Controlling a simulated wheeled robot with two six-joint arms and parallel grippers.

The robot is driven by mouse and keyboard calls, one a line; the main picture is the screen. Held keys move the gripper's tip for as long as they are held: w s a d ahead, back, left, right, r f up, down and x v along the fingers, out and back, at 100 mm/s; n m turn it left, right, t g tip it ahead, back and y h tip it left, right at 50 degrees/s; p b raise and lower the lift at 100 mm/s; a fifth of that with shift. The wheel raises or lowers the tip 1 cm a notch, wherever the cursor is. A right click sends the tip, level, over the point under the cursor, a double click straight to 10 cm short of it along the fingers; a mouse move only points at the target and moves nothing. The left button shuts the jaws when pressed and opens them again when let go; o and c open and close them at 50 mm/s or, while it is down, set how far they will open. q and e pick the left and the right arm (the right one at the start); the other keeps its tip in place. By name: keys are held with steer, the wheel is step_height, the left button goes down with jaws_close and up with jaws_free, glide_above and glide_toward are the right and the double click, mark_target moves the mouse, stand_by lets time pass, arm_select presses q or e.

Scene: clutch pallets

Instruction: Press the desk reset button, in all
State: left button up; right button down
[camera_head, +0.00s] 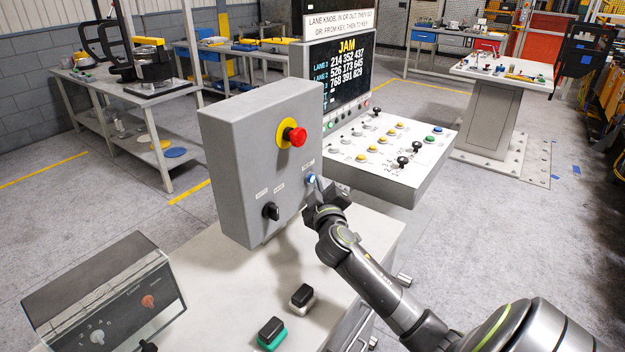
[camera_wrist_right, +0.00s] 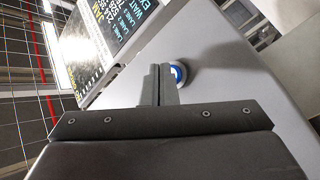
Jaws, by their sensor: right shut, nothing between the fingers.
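A blue round button (camera_head: 311,179) sits low on the front of the grey box (camera_head: 228,160), under a small label too small to read. The wrist view shows it as a blue button with a pale ring (camera_wrist_right: 179,73). My right gripper (camera_head: 319,187) is shut and empty, with its fingertips right at the button. In the wrist view the closed fingertips (camera_wrist_right: 161,72) partly cover the button's left edge. I cannot tell whether they touch it or whether it is pressed in. My left gripper is not in view.
The grey box also carries a red mushroom button (camera_head: 295,136) and a black knob (camera_head: 271,211). A sloped console (camera_head: 385,178) with a JAM screen (camera_head: 345,72) stands behind. Two black-topped blocks (camera_head: 302,296) (camera_head: 271,332) and a dark panel box (camera_head: 105,290) are on the desk.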

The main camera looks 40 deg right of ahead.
steer(key=shift+w+a, duration=0.1)
steer(key=shift+w, duration=0.25)
stand_by(0.3)
steer(key=shift+s, duration=0.1)
steer(key=shift+s+d, duration=0.2)
steer(key=shift+s, duration=0.55)
steer(key=s, duration=0.2)
steer(key=s+d+p, duration=0.1)
steer(key=s, duration=0.1)
steer(key=shift+s+d, duration=0.2)
steer(key=shift+s, duration=0.2)
stand_by(0.9)
